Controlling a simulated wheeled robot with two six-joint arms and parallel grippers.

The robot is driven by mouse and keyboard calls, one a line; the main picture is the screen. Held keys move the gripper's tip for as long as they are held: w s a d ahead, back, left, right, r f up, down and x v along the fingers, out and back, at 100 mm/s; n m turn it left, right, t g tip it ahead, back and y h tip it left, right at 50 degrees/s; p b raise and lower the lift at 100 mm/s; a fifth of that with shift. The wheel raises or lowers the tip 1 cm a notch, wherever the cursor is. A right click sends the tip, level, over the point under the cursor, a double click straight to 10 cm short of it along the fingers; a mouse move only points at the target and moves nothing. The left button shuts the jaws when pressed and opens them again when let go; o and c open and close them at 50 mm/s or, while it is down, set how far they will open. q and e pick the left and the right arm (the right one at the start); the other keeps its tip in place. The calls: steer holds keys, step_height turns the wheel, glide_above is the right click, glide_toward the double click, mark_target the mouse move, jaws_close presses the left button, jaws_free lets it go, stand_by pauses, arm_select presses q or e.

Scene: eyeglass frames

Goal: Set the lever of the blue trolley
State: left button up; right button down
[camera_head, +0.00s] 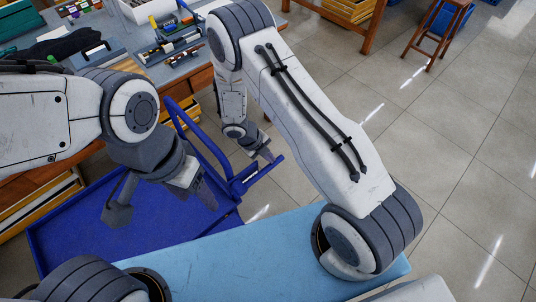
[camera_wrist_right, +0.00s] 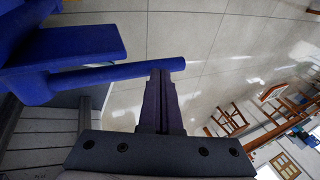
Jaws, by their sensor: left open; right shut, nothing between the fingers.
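The blue trolley has a flat deck (camera_head: 75,232) and an upright tube handle (camera_head: 205,140) in the head view. A short blue bar, seemingly its lever (camera_head: 258,174), sticks out to the right at the handle's foot. In the right wrist view a blue bar (camera_wrist_right: 105,78) runs across to the fingertips. My right gripper (camera_head: 267,156) is shut and empty, close above the bar's outer end; its fingers (camera_wrist_right: 160,75) overlap the bar's end in the wrist view, and I cannot tell whether they touch. My left gripper (camera_head: 162,205) is open and empty above the deck.
A wooden workbench (camera_head: 190,75) with tools and trays stands behind the trolley. A light blue flat surface (camera_head: 270,245) lies at the front. A wooden stool (camera_head: 440,32) stands at the upper right. The tiled floor (camera_head: 450,150) on the right is clear.

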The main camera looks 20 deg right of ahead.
steer(key=shift+d+f, duration=0.1)
steer(key=shift+f, duration=0.3)
steer(key=shift+f, duration=0.1)
step_height(320, 180, up, 14)
steer(key=w+a+p, duration=0.1)
steer(key=w+p, duration=0.1)
steer(key=p, duration=0.3)
steer(key=shift+w, duration=0.3)
steer(key=shift+a, duration=0.1)
